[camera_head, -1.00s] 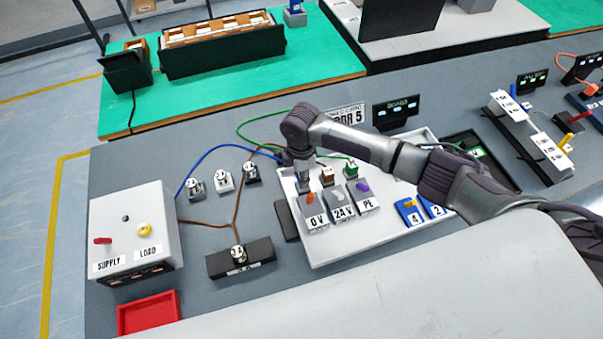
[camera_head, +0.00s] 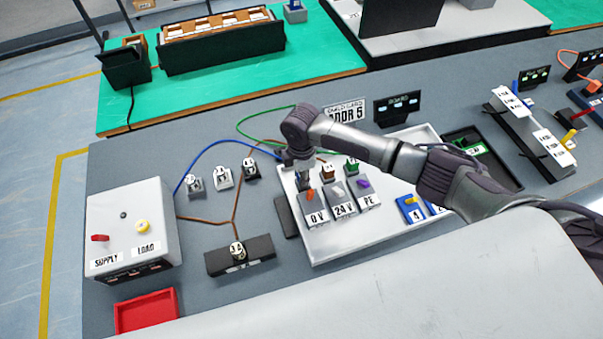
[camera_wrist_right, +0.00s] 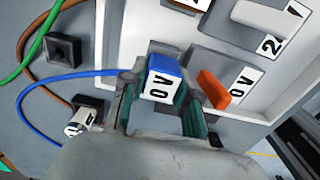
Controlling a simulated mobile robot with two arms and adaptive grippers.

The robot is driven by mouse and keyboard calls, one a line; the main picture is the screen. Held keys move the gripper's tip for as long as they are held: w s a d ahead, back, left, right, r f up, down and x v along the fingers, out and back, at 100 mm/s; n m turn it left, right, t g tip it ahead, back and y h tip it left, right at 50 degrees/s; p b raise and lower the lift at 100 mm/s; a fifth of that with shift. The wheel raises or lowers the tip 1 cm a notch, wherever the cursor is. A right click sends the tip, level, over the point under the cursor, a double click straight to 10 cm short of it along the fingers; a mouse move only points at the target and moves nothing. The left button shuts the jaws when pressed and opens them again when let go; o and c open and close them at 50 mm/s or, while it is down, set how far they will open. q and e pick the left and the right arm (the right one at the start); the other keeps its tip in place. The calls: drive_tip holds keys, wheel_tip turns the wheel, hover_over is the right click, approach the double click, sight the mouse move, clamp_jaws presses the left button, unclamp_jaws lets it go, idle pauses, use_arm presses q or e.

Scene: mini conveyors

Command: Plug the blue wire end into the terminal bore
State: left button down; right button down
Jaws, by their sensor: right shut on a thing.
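The blue wire end (camera_wrist_right: 165,66), a blue block with a 0V label, is between the green-padded fingers of my right gripper (camera_wrist_right: 160,98). In the head view my right gripper (camera_head: 301,176) points down behind the grey 0V terminal (camera_head: 313,208) with the orange lever. In the wrist view this terminal (camera_wrist_right: 238,76) stands just right of the blue end, apart from it in the picture. The blue wire (camera_head: 205,155) arcs left from the gripper. The bore and the tip of the wire end are hidden. My left gripper is not in view.
The 24V (camera_head: 340,204) and PE (camera_head: 364,194) terminals stand beside the 0V one on a white tray (camera_head: 400,240). Brown and green (camera_head: 250,118) wires run nearby. A supply box (camera_head: 130,232) and red bin (camera_head: 147,311) are at left. Blue blocks (camera_head: 410,209) sit right of the terminals.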

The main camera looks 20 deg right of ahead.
drive_tip(key=shift+f, duration=0.5)
drive_tip(key=c, duration=0.8)
unclamp_jaws()
wheel_tip(320, 180, up, 12)
drive_tip(key=shift+r, duration=0.1)
